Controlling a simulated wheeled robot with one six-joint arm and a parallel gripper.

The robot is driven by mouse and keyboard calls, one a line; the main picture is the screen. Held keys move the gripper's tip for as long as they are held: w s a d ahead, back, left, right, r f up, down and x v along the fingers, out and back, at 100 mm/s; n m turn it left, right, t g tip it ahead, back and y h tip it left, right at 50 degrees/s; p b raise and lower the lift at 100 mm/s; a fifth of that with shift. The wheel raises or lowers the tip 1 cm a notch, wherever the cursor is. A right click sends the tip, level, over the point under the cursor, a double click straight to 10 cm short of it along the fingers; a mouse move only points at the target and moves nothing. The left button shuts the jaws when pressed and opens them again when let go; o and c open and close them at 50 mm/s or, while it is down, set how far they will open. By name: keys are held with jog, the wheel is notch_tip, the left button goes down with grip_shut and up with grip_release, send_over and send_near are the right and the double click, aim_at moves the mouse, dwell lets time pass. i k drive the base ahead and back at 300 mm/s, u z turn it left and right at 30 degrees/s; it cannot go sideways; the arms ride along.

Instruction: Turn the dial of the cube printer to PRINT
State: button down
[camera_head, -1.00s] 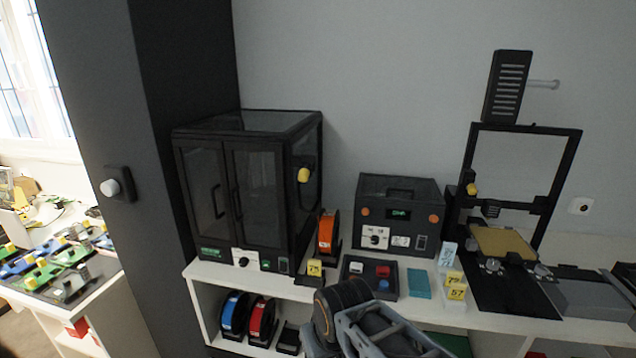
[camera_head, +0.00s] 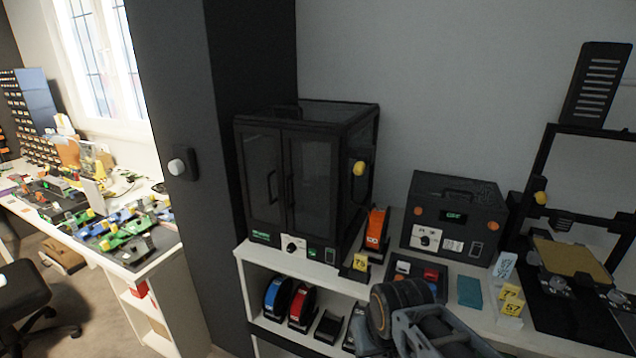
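The boxy black enclosed machine with two glazed doors (camera_head: 290,180), which I take as the cube printer, stands on the white shelf unit, left of centre. Its dial (camera_head: 292,246) is a small dark knob on a white plate at the lower front; its lettering and pointer setting are too small to read. A smaller black box with a green display (camera_head: 453,217) stands to its right and has a similar dial (camera_head: 425,238). Part of my arm shows at the bottom, in front of the shelf and below these machines. My gripper's fingers are not visible.
A tray with colored pieces (camera_head: 405,269) lies beyond. An open-frame printer (camera_head: 570,250) is at right. A dark pillar (camera_head: 185,110) stands left; floor shows at lower left.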

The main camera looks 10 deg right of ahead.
aim_at(292, 248)
jog(key=u, duration=0.45)
jog(key=k, duration=1.05)
jog(key=u, duration=0.1)
jog(key=i, duration=1)
jog(key=u, duration=0.95)
jog(key=i, duration=0.45)
jog(key=u, duration=0.4)
